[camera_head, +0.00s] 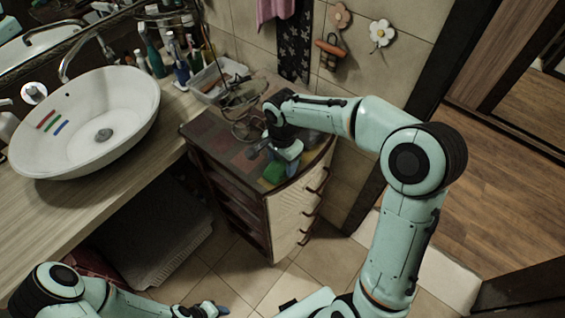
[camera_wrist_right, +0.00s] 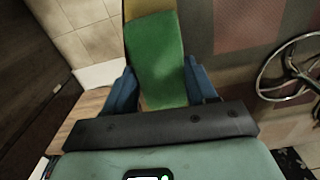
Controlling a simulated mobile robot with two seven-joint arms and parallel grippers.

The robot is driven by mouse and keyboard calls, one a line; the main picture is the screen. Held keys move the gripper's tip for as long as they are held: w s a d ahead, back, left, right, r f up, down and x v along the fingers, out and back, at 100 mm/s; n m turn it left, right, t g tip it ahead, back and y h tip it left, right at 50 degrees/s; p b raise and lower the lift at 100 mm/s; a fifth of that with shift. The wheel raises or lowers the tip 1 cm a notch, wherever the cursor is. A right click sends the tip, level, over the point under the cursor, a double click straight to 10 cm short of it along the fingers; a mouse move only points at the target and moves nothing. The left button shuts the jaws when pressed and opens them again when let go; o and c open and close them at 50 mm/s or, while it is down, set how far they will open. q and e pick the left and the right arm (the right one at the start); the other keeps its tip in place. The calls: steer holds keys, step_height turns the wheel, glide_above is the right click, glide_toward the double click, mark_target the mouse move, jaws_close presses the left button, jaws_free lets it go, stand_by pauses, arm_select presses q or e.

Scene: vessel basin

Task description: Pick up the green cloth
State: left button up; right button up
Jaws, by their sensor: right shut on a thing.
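The green cloth (camera_head: 275,172) is at the front right part of the top of the small dark cabinet (camera_head: 225,155). In the right wrist view the cloth (camera_wrist_right: 157,55) is a long green block with a yellowish far end. My right gripper (camera_wrist_right: 160,88) is shut on its near part, with one blue finger on each side. In the head view the right gripper (camera_head: 289,153) reaches down over the cabinet top and hides part of the cloth. I cannot tell whether the cloth touches the top. My left gripper (camera_head: 208,309) is low at the bottom edge, partly cut off.
A wire stand (camera_head: 245,118) is close to my right gripper on the cabinet. A clear bin (camera_head: 218,80) and several bottles (camera_head: 178,62) stand behind on the counter. A white basin (camera_head: 90,125) is at the left. The tiled floor (camera_head: 225,262) before the cabinet is clear.

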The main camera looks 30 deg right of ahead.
mark_target(283, 163)
arm_select(q)
steer(key=shift+t, duration=0.3)
steer(key=w+r+p, duration=0.2)
steer(key=w+r, duration=0.1)
steer(key=shift+w+r, duration=0.15)
steer(key=shift+w, duration=0.15)
arm_select(e)
step_height(283, 163, up, 20)
steer(key=shift+o, duration=0.5)
